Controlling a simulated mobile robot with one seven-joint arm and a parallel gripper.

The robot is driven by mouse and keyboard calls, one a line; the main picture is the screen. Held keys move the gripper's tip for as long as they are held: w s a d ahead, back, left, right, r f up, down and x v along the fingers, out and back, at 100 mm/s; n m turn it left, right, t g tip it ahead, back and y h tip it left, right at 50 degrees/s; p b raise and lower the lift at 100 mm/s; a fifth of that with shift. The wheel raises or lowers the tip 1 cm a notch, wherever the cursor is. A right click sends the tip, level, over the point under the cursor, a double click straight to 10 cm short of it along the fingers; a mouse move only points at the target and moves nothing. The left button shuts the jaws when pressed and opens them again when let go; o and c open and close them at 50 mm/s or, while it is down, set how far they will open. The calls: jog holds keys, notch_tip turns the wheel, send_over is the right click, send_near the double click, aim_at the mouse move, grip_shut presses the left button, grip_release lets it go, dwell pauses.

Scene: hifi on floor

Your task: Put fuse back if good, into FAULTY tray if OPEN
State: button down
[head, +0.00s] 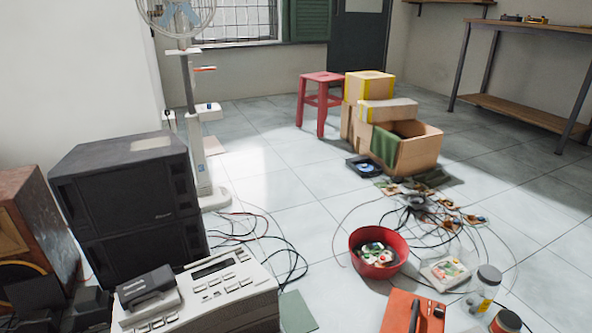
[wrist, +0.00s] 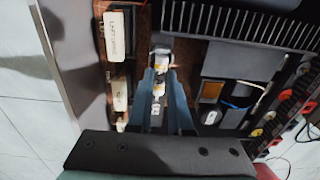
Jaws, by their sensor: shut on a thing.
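In the wrist view my gripper (wrist: 162,72) points into an opened device (wrist: 190,55) with a brown circuit board and a finned heat sink. Its two blue-grey fingers are close together, shut on a small pale fuse (wrist: 158,88) that shows between them. The fuse lies in line with a whitish and amber part (wrist: 161,62) just beyond the fingertips. I cannot tell whether the fuse sits in its holder or is apart from it. My gripper does not show in the head view. No tray marked FAULTY can be read, and no fuse reading shows.
White labelled parts (wrist: 116,35) stand left of my fingers, the heat sink (wrist: 245,22) to the right. On the floor are a red bowl (head: 356,262) with small parts, a clear tray (head: 430,281), a jar (head: 486,285), an orange case (head: 400,312) and loose cables. Tiles at the centre are bare.

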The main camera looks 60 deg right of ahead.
jog(key=shift+f, duration=0.45)
dwell(0.3)
jog(key=c, duration=0.8)
grip_release()
jog(key=shift+o, duration=0.2)
notch_tip(320, 180, up, 13)
jog(key=p, duration=0.9)
